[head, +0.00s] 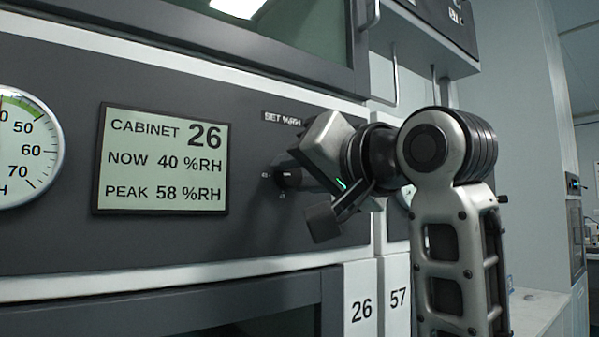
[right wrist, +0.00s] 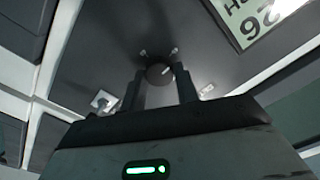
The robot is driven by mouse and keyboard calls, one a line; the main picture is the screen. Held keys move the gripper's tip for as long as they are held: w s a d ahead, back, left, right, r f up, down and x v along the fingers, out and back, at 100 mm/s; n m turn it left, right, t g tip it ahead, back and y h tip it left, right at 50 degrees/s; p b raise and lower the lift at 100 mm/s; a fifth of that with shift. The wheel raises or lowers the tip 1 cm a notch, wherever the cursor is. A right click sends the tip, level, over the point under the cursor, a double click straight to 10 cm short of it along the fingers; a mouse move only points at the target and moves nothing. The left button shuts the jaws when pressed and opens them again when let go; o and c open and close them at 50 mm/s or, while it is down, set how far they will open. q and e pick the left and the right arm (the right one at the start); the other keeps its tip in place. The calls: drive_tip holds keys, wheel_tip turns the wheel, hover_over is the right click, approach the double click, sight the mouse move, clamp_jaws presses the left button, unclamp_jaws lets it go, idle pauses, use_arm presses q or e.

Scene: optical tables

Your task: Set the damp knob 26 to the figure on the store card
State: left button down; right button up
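The damp knob (head: 288,179) is a small dark knob on the grey panel of cabinet 26, below a "SET %RH" label (head: 282,117). In the right wrist view the knob (right wrist: 158,74) has a pale pointer mark and sits between my right gripper's two fingers (right wrist: 159,88), which appear closed against its sides. In the head view my right gripper (head: 290,170) reaches the knob from the right and hides part of it and its scale. The cabinet display (head: 163,160) reads 26, now 40 %RH, peak 58 %RH. No store card is recognisable. My left gripper is out of view.
A round dial gauge (head: 28,145) is cut off at the left edge. Plates marked 26 (head: 361,308) and 57 (head: 398,298) stand below the panel. A glass-fronted door with a handle (head: 369,12) is above. A white counter (head: 535,308) lies at right.

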drive_tip(key=o, duration=0.3)
drive_tip(key=shift+o, duration=0.2)
drive_tip(key=b+v, duration=0.3)
drive_tip(key=v, duration=1.3)
